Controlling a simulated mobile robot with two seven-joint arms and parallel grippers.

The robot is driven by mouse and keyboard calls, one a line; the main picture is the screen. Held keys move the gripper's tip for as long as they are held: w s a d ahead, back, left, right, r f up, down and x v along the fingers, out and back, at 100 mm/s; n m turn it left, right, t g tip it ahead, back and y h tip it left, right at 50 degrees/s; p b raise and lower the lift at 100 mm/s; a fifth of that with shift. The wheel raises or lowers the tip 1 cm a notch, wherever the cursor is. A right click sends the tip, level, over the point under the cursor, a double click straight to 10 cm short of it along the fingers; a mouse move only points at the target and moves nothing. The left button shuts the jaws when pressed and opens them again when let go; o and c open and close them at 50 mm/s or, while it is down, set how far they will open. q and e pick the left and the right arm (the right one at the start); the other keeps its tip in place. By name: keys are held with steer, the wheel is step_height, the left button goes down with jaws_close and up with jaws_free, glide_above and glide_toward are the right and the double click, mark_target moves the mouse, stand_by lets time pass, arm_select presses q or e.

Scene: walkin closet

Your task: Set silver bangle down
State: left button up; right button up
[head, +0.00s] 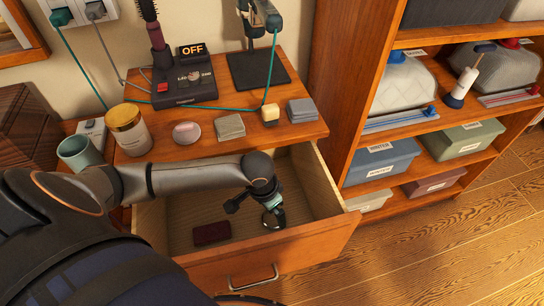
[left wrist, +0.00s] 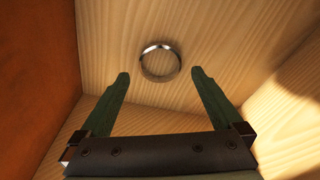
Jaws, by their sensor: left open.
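The silver bangle (left wrist: 160,61) is a plain shiny ring in the left wrist view, in front of my fingertips and apart from both. In the head view the bangle (head: 281,218) shows in the open drawer (head: 310,241), partly covered by my gripper. It appears to lie on the pale wooden drawer floor, towards the right. My left gripper (left wrist: 159,76) is open, with its two green fingers spread and nothing between them. In the head view the left gripper (head: 268,205) points down into the drawer.
A dark red case (head: 211,233) lies in the drawer, left of the bangle. A shelf unit (head: 339,95) stands close on the right.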

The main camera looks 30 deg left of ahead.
mark_target(268, 224)
arm_select(q)
step_height(268, 224, up, 8)
steer(key=s+p, duration=0.1)
steer(key=shift+a, duration=0.15)
arm_select(e)
steer(key=shift+s+d+r, duration=0.3)
steer(key=shift+s+d, duration=0.25)
steer(key=shift+d, duration=0.25)
arm_select(q)
steer(key=shift+r, duration=0.1)
